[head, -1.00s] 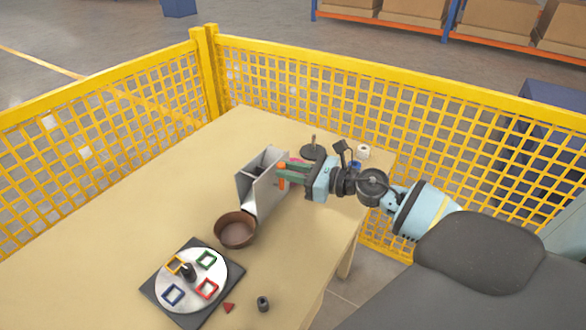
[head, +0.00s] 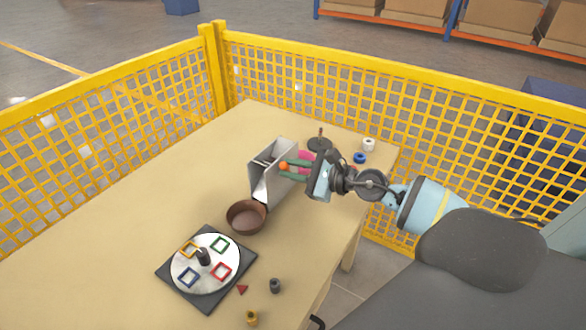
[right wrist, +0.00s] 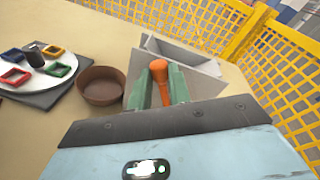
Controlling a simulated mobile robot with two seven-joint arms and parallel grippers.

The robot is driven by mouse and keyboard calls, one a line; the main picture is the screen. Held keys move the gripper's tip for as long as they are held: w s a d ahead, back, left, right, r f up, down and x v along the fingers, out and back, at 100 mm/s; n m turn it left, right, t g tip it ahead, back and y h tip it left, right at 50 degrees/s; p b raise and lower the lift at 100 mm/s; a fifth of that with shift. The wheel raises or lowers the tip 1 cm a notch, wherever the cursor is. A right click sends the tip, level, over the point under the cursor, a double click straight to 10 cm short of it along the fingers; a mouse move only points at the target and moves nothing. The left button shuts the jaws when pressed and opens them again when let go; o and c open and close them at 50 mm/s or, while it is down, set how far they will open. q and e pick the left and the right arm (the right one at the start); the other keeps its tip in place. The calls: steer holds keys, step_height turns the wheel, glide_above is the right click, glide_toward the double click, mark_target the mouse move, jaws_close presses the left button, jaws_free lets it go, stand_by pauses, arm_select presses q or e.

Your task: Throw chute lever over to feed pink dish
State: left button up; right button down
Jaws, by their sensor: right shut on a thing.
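The grey metal chute (head: 266,184) stands on the table, with its lower end beside a brown bowl (head: 246,217). The orange lever (head: 284,166) is at the chute's right side; it also shows in the right wrist view (right wrist: 160,76). My right gripper (head: 291,171) has its green fingers shut on the lever, one on each side. In the right wrist view the chute (right wrist: 205,84) is just beyond the fingers. A pink thing (head: 305,155), perhaps the dish, shows behind my fingers and is mostly hidden. My left gripper is not in view.
A turntable (head: 205,277) with coloured square frames is at the front. A red triangle (head: 242,289), a dark cylinder (head: 275,286) and a yellow one (head: 252,318) lie near the edge. White (head: 369,144) and blue (head: 360,158) rings sit behind. Yellow mesh fencing (head: 400,90) encloses the back.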

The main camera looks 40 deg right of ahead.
steer(key=c, duration=1.3)
jaws_free()
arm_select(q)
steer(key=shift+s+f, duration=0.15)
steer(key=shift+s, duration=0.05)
arm_select(e)
steer(key=shift+s, duration=0.1)
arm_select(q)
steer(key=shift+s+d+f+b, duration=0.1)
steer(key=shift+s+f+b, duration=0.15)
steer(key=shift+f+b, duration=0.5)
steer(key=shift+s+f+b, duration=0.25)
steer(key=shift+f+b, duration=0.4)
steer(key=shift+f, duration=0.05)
arm_select(e)
steer(key=v, duration=0.7)
steer(key=shift+s+d, duration=0.2)
steer(key=shift+s, duration=0.05)
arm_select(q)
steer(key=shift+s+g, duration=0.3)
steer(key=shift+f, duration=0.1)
